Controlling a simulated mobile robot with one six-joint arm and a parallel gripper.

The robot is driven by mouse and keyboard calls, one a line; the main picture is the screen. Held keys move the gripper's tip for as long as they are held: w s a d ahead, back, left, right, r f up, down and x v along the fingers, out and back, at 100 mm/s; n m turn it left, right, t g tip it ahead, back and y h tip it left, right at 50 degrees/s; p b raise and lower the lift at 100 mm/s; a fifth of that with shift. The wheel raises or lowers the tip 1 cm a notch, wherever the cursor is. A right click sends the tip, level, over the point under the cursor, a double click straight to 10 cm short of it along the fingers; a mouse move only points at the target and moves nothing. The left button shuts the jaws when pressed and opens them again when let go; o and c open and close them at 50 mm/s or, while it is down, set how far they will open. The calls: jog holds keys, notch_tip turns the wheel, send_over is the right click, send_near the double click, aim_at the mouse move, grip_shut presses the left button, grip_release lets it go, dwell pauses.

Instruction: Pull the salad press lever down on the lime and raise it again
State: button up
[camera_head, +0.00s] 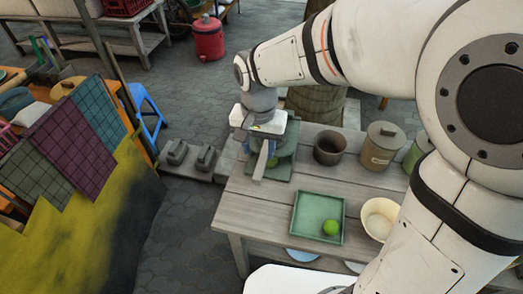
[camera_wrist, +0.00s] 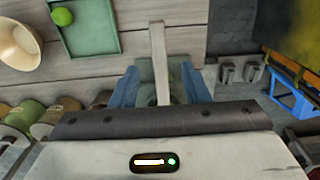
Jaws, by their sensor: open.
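The salad press (camera_head: 284,166), with a green body, stands at the back left of the wooden table, partly hidden by my gripper. Its pale lever (camera_head: 259,168) points toward the front; in the wrist view the lever (camera_wrist: 159,55) runs between my blue fingers. My gripper (camera_wrist: 160,85) is open, with a finger on each side of the lever and gaps visible; it also shows over the press in the head view (camera_head: 263,150). The lime (camera_head: 331,228) lies in the square green tray (camera_head: 305,215), apart from the press; it also shows in the wrist view (camera_wrist: 63,17).
A cream bowl (camera_head: 379,218) stands right of the tray. A dark pot (camera_head: 329,147) and a lidded tan jar (camera_head: 381,146) stand along the table's back. Grey weights (camera_head: 190,155) sit left of the table. Bare planks lie between press and tray.

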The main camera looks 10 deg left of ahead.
aim_at(259, 167)
notch_tip(259, 167, down, 7)
jog(key=shift+r, duration=0.1)
jog(key=shift+c, duration=0.5)
grip_shut()
